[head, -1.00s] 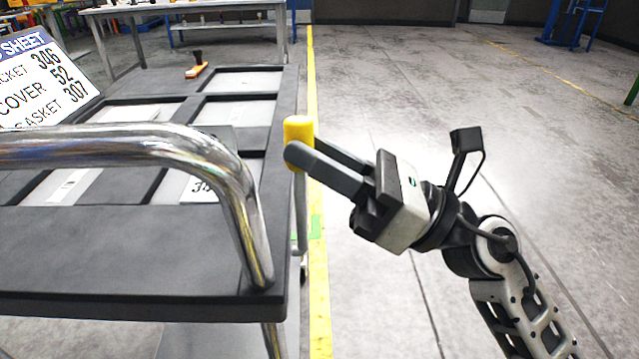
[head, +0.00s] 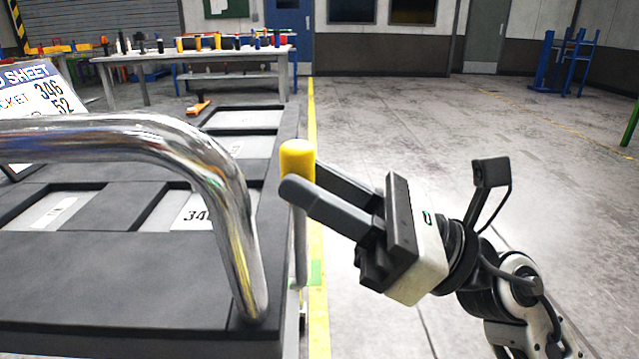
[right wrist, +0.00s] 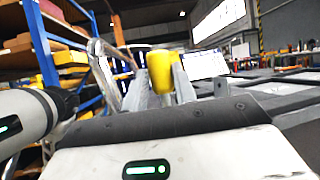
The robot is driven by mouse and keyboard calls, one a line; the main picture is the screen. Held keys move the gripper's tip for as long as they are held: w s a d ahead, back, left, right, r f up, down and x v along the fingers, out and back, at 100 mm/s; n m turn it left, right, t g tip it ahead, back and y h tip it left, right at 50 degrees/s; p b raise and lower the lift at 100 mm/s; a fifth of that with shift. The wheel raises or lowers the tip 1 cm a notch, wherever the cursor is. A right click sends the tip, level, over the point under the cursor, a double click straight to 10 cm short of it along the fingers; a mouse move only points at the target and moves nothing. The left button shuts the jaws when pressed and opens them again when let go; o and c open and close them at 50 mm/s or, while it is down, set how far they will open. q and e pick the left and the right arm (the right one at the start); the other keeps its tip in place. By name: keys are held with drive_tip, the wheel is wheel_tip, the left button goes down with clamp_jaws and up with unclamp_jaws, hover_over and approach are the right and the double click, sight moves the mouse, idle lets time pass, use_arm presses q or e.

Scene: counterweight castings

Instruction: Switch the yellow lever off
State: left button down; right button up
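The yellow lever (head: 297,159) has an upright yellow knob on a thin metal rod and stands at the right edge of the dark cart. My right gripper (head: 301,184) reaches in from the right, with one dark finger on each side of the knob, close against it. The near finger hides the knob's lower part. In the right wrist view the yellow lever (right wrist: 160,70) sits between the tips of my right gripper (right wrist: 161,88), its top standing above them.
A thick chrome handle (head: 205,170) bends across the dark cart (head: 110,290) just left of the lever. A sheet with numbers (head: 40,95) stands at the left. A workbench (head: 190,58) is at the back.

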drive_tip(key=o, duration=0.3)
drive_tip(key=shift+s, duration=0.1)
use_arm(q)
drive_tip(key=r+t+b, duration=0.1)
drive_tip(key=b, duration=0.1)
drive_tip(key=d+r+t+h+b, duration=0.1)
drive_tip(key=r+b, duration=0.1)
drive_tip(key=shift+w+d+r+h, duration=0.1)
drive_tip(key=shift+d+h, duration=0.1)
drive_tip(key=shift+h, duration=0.1)
use_arm(e)
drive_tip(key=v, duration=1.6)
